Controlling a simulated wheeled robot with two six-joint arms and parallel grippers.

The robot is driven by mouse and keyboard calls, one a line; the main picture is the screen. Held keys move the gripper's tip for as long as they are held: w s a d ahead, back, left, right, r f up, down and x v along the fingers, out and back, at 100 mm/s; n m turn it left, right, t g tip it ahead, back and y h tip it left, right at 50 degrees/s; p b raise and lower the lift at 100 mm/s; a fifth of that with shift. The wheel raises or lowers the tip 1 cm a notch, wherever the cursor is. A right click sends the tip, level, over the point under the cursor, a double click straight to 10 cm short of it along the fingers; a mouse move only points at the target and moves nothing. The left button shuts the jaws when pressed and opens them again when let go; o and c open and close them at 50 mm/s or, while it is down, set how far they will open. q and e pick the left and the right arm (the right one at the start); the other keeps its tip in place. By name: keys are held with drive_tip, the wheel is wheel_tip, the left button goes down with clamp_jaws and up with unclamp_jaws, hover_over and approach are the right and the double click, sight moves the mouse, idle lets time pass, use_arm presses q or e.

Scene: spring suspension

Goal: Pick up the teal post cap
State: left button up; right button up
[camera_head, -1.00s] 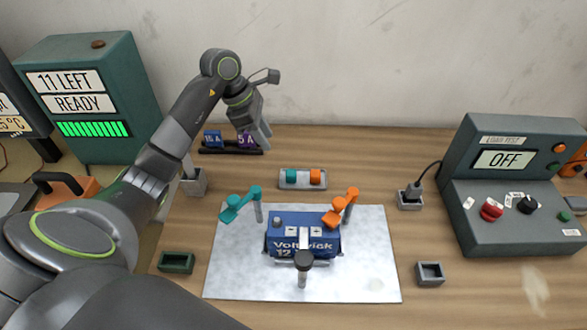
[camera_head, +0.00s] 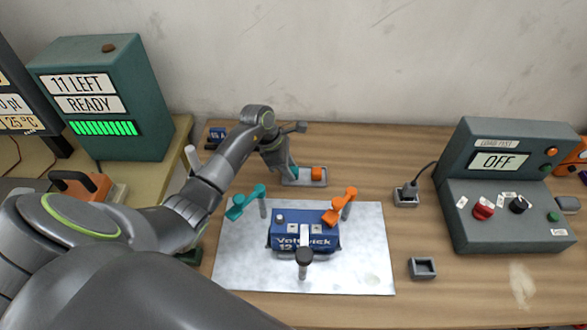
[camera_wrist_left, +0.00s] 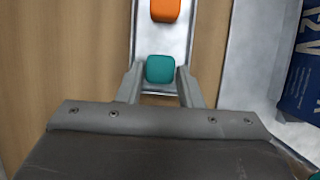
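The teal post cap (camera_wrist_left: 160,69) sits at the near end of a shallow metal tray (camera_wrist_left: 163,38) in the left wrist view. In the head view only a sliver of the cap (camera_head: 293,172) shows beside my gripper; the rest is hidden. My left gripper (camera_head: 286,171) is low over the left part of the tray (camera_head: 305,184). Its fingers (camera_wrist_left: 160,74) stand open, one on each side of the cap, with small gaps visible between fingers and cap. My right gripper is not in view.
An orange cap (camera_head: 317,174) shares the tray, right of the teal one. A blue battery (camera_head: 304,239) with teal (camera_head: 245,201) and orange (camera_head: 339,206) clamps nearby stands on a metal mat (camera_head: 370,270). A grey load tester (camera_head: 510,190) stands at right.

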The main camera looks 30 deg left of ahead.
use_arm(q)
drive_tip(key=shift+f, duration=0.2)
drive_tip(key=c, duration=0.6)
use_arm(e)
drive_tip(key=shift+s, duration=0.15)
